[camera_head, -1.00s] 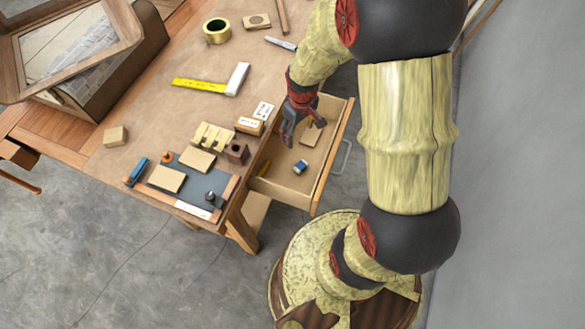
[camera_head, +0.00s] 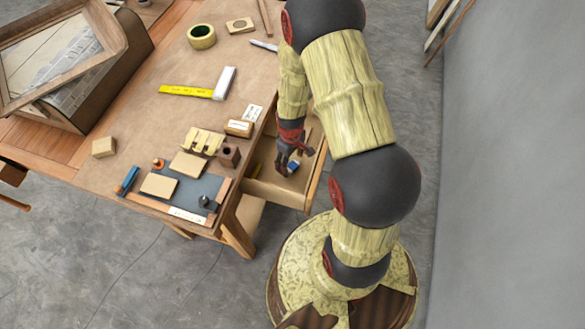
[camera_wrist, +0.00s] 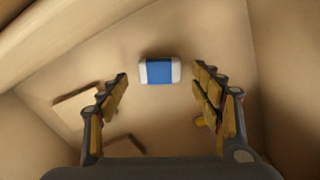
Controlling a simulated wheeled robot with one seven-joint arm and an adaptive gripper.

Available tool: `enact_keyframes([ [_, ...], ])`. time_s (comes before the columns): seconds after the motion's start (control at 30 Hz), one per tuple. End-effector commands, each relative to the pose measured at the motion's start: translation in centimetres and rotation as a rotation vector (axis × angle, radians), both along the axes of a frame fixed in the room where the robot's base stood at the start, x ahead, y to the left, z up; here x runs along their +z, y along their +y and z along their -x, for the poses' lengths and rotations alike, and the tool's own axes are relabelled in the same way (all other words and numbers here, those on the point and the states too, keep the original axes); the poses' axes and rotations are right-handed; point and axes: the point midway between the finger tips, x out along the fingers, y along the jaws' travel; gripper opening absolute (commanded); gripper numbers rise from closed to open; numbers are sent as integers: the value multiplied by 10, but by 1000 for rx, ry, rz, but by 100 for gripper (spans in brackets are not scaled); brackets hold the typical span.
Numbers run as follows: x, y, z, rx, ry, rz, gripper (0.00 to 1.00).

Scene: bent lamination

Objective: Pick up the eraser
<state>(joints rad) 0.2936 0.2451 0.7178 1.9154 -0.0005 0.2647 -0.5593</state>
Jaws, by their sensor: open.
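The eraser (camera_wrist: 160,71) is a small white block with a blue sleeve. It lies on the bottom of the open drawer (camera_head: 277,193). In the wrist view it shows between the fingers, a little beyond their tips, and nothing touches it. In the head view the eraser (camera_head: 293,165) shows as a small blue and white spot beside my gripper's fingers. My gripper (camera_head: 287,168) is open and empty, reaching down into the drawer. It also shows in the wrist view (camera_wrist: 160,80), with one finger on each side.
Drawer walls stand close around my gripper. A flat tan piece (camera_wrist: 87,105) lies in the drawer at left, and a yellow thing (camera_wrist: 205,122) shows partly behind the right finger. The workbench (camera_head: 130,125) holds stamps, wood blocks, a square and a tape roll.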

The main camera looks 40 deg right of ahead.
Motion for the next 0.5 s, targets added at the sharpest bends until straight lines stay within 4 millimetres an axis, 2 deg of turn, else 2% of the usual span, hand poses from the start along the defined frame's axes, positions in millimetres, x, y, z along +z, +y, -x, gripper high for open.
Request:
enact_keyframes([
  [0.03, -9, 0, 0, 0, 2, 0, 65],
  [0.1, -12, 0, 0, 0, -1, 1, 65],
  [0.3, -12, 0, -1, 0, -2, 0, 65],
  [0.5, -11, 0, -1, 0, -1, 1, 54],
])
